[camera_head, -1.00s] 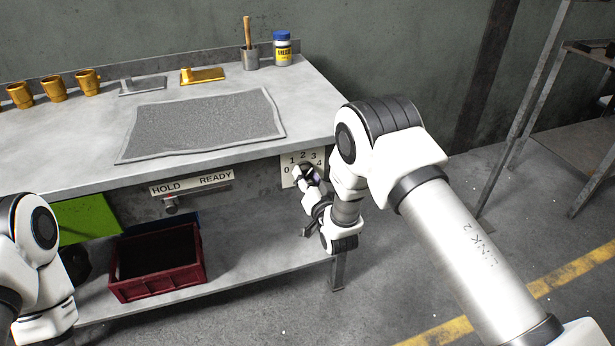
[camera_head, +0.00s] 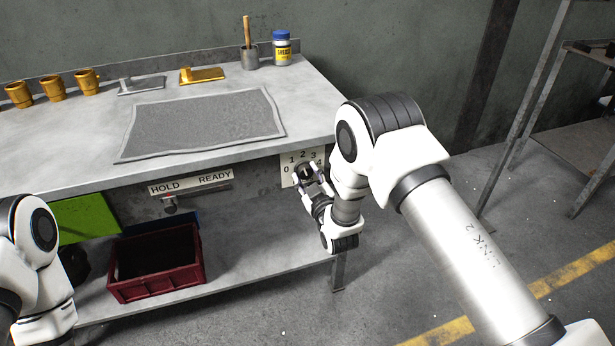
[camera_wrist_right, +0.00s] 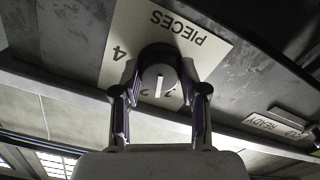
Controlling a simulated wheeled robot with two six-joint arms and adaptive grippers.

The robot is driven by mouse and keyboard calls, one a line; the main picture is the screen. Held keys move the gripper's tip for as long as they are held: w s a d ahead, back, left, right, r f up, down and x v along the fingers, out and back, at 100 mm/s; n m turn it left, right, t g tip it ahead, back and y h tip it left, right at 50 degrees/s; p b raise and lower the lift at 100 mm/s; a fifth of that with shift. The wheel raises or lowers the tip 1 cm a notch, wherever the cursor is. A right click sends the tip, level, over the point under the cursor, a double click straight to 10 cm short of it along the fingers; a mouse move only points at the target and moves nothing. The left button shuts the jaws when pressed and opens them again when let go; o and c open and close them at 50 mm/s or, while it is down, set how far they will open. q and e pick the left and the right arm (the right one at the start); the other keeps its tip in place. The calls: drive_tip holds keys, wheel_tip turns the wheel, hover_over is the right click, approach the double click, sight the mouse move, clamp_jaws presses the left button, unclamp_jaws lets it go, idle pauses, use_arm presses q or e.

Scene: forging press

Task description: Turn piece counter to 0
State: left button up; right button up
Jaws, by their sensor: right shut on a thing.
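The piece counter is a white plate (camera_head: 289,180) with the figures 0 to 4 in an arc, at the right end of the bench front. In the right wrist view the plate (camera_wrist_right: 185,36) appears upside down, with the word PIECES. Its dark round knob (camera_wrist_right: 158,73) bears a white pointer line running toward the figure side; the exact figure is unclear. My right gripper (camera_wrist_right: 159,92) is shut on the knob, one finger on each side. In the head view the right gripper (camera_head: 307,174) covers part of the plate. My left arm shows at the lower left; its gripper is not seen.
A HOLD/READY slider (camera_head: 191,183) sits left of the plate under the bench top (camera_head: 310,105). A red crate (camera_head: 155,287) stands on the lower shelf (camera_head: 250,260). Gold cups, a grey mat (camera_head: 205,122) and a jar (camera_head: 282,47) are on top. The floor to the right is open.

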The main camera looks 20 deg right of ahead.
drive_tip(key=n, duration=0.6)
drive_tip(key=shift+w+r+b, duration=0.2)
drive_tip(key=shift+r+b, duration=0.1)
drive_tip(key=shift+r, duration=0.1)
drive_tip(key=n, duration=0.6)
drive_tip(key=shift+b, duration=0.35)
drive_tip(key=shift+n, duration=0.3)
drive_tip(key=o, duration=1.1)
drive_tip(key=shift+o, duration=0.2)
drive_tip(key=shift+f, duration=0.25)
